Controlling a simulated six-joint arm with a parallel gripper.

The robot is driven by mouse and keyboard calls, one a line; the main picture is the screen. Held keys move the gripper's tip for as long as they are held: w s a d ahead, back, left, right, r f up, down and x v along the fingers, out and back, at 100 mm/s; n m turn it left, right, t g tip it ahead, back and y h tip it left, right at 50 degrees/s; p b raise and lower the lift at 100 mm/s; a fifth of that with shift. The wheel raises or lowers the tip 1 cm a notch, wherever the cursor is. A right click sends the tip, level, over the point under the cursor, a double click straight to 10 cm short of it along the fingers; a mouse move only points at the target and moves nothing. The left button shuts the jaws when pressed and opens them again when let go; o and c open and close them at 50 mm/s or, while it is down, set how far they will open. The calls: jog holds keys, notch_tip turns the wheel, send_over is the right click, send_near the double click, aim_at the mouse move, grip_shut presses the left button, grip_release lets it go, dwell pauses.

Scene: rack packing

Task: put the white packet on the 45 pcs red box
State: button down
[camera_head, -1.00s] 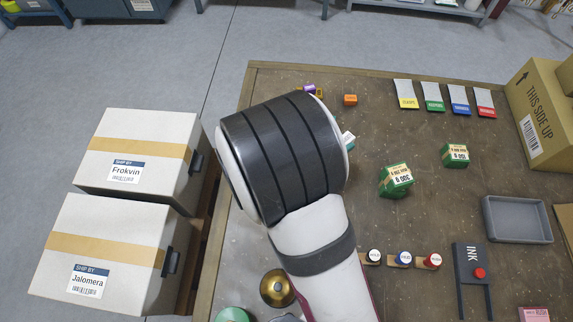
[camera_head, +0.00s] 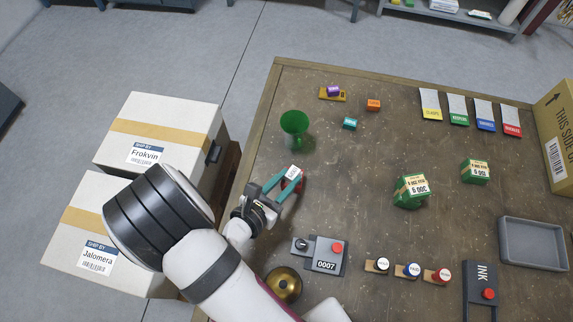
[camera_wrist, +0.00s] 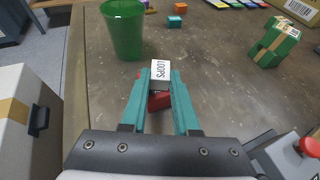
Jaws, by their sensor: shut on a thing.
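My gripper (camera_head: 286,183) is shut on a small white packet (camera_head: 293,172) at the left part of the table. In the wrist view the white packet (camera_wrist: 160,69) sits between the teal fingertips, its dark lettering turned sideways. A red box (camera_wrist: 159,101) shows just below the packet, between the fingers; the same red shows in the head view (camera_head: 298,186). Fingers and packet hide most of the red box, and no 45 pcs marking is readable. I cannot tell whether packet and box touch.
A green cup (camera_head: 294,124) stands just beyond my gripper. A counter device (camera_head: 327,254) and a brass bowl (camera_head: 284,285) are nearer. Green boxes (camera_head: 411,191) and a grey tray (camera_head: 533,240) lie right. White cartons (camera_head: 160,137) stand left. The table middle is mostly clear.

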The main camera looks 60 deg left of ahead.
jog(key=shift+f, duration=0.1)
jog(key=c, duration=0.7)
grip_release()
jog(key=shift+o, duration=0.2)
jog(key=shift+s+r, duration=0.25)
jog(key=v, duration=1.1)
jog(key=shift+s+d, duration=0.2)
jog(key=shift+d, duration=0.05)
